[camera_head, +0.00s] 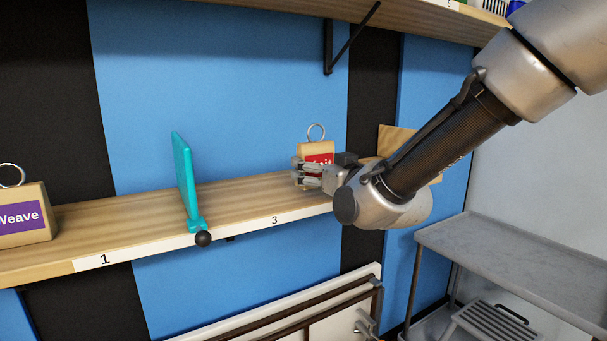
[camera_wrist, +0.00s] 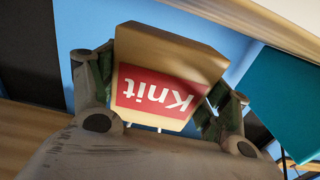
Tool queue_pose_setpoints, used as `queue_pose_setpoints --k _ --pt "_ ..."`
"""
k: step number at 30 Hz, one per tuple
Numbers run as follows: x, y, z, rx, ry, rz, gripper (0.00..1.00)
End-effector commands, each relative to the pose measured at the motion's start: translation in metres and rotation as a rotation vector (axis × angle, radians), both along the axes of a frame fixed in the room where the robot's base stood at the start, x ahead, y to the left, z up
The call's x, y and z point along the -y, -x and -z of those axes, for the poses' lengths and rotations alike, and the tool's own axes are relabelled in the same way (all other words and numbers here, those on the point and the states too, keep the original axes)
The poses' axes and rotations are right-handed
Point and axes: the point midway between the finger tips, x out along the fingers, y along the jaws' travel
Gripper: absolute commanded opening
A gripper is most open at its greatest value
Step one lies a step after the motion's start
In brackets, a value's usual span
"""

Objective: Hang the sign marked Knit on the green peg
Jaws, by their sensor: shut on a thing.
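The Knit sign is a wooden block (camera_head: 317,148) with a red label and a metal ring on top. It is at shelf section 3 in the head view. My gripper (camera_head: 308,172) is shut on it, with fingers on either side. In the wrist view the block (camera_wrist: 165,48) fills the space between the fingers, its red label reading Knit upside down. Its lower part is hidden by my gripper in the head view, so I cannot tell whether it touches the shelf.
The wooden shelf (camera_head: 130,232) holds a teal upright divider (camera_head: 186,180) and, at left, a Weave block (camera_head: 20,232). A tan object (camera_head: 395,138) stands behind my arm. A white framed board (camera_head: 320,328) is below, and a grey metal table (camera_head: 530,262) stands at right.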

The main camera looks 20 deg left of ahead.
Motion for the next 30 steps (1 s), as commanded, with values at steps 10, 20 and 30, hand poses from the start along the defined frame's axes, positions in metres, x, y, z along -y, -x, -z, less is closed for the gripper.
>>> queue_pose_setpoints --k 10,20,30 --pt "0.035 0.031 -0.001 0.001 -0.001 -0.002 0.56" --pt "0.068 0.059 -0.001 0.001 -0.001 -0.001 0.56" --pt "0.078 0.067 0.000 0.001 -0.001 -0.001 0.56"
